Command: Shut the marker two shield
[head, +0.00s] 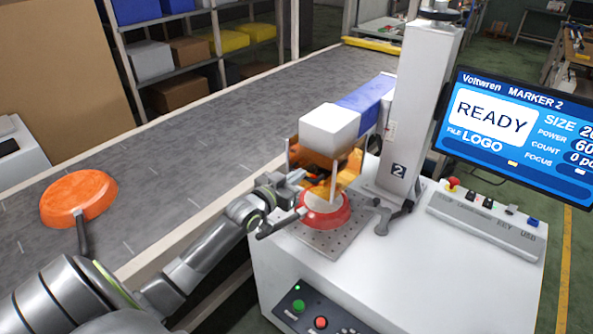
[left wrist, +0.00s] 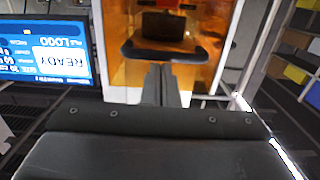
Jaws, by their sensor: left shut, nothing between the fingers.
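The marker two machine has a white column (head: 398,120) labelled 2 and an orange see-through shield (head: 322,160) in a pale frame below its white head (head: 329,127). The shield sits raised, with a gap above the work plate (head: 340,240). A red pan (head: 327,213) lies on that plate, its dark handle pointing lower left. My left gripper (head: 298,180) is shut and empty at the shield's front. In the left wrist view its fingers (left wrist: 161,84) point at the orange shield (left wrist: 200,70), just below its dark handle (left wrist: 165,53). Contact cannot be told. My right gripper is out of view.
An orange pan (head: 78,198) lies on the grey conveyor (head: 190,160) at the left. The screen (head: 515,130) at the right reads READY. A control strip (head: 485,222) with buttons is on the white cabinet. A small clamp lever (head: 383,220) stands beside the plate.

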